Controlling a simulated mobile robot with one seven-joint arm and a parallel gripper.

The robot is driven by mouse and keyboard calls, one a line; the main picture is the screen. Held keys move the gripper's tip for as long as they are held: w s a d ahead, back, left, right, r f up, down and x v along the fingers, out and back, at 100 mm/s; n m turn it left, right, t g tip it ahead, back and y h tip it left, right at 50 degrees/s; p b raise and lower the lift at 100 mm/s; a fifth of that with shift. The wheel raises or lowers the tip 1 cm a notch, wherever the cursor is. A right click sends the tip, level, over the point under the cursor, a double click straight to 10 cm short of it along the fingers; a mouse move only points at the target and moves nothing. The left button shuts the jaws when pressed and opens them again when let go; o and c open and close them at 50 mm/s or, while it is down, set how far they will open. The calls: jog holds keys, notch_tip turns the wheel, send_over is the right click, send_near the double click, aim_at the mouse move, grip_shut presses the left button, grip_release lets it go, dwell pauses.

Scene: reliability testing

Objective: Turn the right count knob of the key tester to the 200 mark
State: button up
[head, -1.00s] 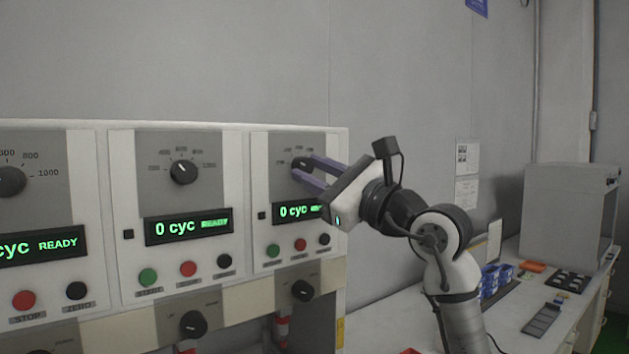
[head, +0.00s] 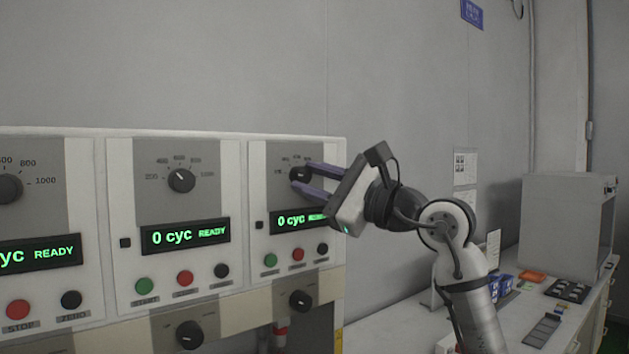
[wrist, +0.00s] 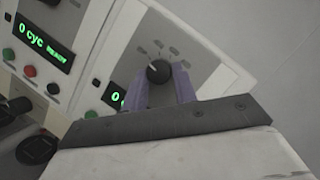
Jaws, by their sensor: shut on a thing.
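The right count knob (head: 299,173) is a small black dial on the grey upper plate of the key tester's (head: 95,150) right-hand panel. In the head view my gripper (head: 302,175) reaches it from the right, with one purple finger above and one below. The wrist view shows the knob (wrist: 158,72) between the fingertips, shut on its sides. Its pale pointer line points up and slightly left in that view. The printed marks around it are too blurred to read. The display below (head: 298,219) reads 0 cyc and is partly covered by my gripper.
The middle panel has a like knob (head: 181,181), and another (head: 8,188) is at the left edge. Green, red and black buttons sit below the displays, with a lower black knob (head: 301,300) under the right panel. A grey cabinet (head: 568,225) stands on the bench at right.

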jog(key=o, duration=1)
jog(key=shift+c, duration=0.2)
jog(key=b+v, duration=0.4)
jog(key=v, duration=0.9)
jog(key=shift+s+d+f, duration=0.2)
jog(key=shift+d, duration=0.1)
jog(key=shift+d, duration=0.1)
